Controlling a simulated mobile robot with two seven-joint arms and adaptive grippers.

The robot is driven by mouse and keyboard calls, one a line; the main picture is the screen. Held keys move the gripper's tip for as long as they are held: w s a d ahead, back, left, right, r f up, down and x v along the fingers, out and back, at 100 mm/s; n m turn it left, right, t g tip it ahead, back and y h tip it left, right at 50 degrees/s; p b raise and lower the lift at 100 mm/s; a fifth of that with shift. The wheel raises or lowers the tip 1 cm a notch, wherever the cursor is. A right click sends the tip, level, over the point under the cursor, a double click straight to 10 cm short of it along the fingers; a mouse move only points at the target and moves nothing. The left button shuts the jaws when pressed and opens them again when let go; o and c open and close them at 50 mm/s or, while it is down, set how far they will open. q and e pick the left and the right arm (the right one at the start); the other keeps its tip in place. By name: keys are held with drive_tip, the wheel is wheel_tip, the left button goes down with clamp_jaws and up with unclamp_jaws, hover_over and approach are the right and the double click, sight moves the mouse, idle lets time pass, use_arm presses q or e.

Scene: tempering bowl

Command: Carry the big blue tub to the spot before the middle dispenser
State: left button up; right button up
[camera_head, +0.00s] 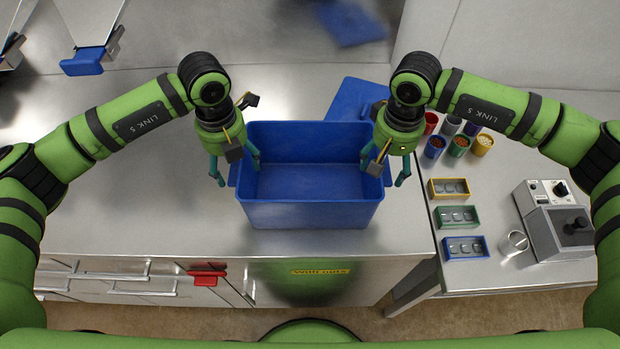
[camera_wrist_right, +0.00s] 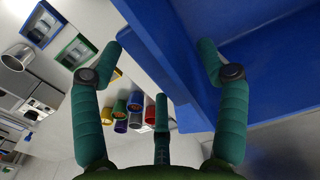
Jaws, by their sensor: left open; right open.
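The big blue tub (camera_head: 310,215) stands upright and looks empty on the steel counter near its front edge. My left gripper (camera_head: 237,172) is open at the tub's left end, with fingers on both sides of the left wall. My right gripper (camera_head: 384,172) is open at the right end, its fingers on both sides of the right wall. In the right wrist view the tub's rim (camera_wrist_right: 165,60) lies between the spread fingers. A dispenser (camera_head: 82,62) with a blue spout end hangs at upper left; part of another shows at the left edge.
A flat blue piece (camera_head: 352,97) lies behind the tub. The counter left of the tub (camera_head: 130,190) is clear. A side table at right holds several coloured cups (camera_head: 482,145), small trays (camera_head: 457,217), a metal cup (camera_head: 514,243) and a grey device (camera_head: 560,230).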

use_arm(q)
clamp_jaws()
use_arm(e)
clamp_jaws()
use_arm(q)
drive_tip(key=shift+r, duration=0.15)
use_arm(e)
drive_tip(key=shift+r, duration=0.15)
